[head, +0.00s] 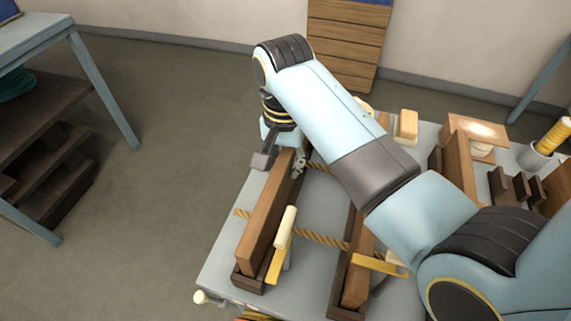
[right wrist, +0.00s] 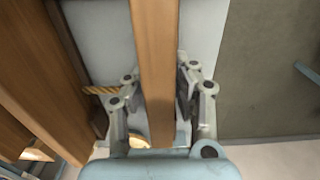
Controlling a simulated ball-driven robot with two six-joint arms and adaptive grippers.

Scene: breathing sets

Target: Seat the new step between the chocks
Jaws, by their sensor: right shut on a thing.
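A long wooden step (head: 266,222) lies lengthwise at the left side of the grey table, its near end at a dark brown chock (head: 248,282). My right gripper (head: 281,158) has its fingers on both sides of the step near its far end. In the right wrist view the gripper (right wrist: 158,85) is shut on this step (right wrist: 156,45). The arm hides the far end in the head view, so I cannot tell how it sits there. A second wooden step (head: 358,262) lies to the right, with a dark chock (head: 343,303) at its near end. My left gripper is not in view.
A rope (head: 322,239) crosses between the two steps. A cream-handled tool (head: 285,226) lies close beside the left step. Wooden blocks (head: 407,123) and a grey cup (head: 536,157) stand at the back right. Floor is clear left of the table.

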